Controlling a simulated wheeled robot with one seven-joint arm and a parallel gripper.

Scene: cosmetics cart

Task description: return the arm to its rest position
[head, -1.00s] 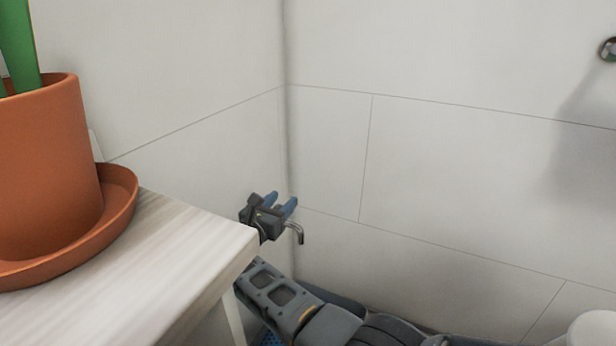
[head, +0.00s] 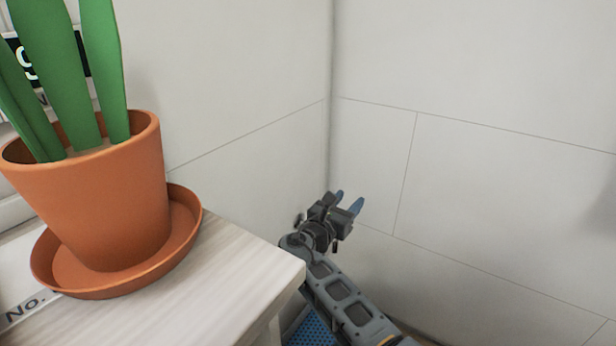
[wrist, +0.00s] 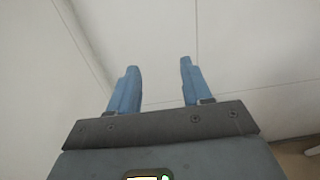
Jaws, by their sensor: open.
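My gripper (head: 347,202) shows in the head view to the right of the cart's corner, with its two blue fingers apart and pointing up toward the tiled wall. In the wrist view my gripper (wrist: 158,88) is open with nothing between its fingers, and pale wall lies beyond. My arm (head: 345,300) runs from the lower edge of the head view up to the gripper.
A pale wood-topped cart (head: 235,260) stands at the left. On it a terracotta pot (head: 95,210) with green leaves sits in a terracotta saucer (head: 185,235). White walls meet in a corner behind my gripper. A blue perforated surface (head: 312,330) shows below the cart's edge.

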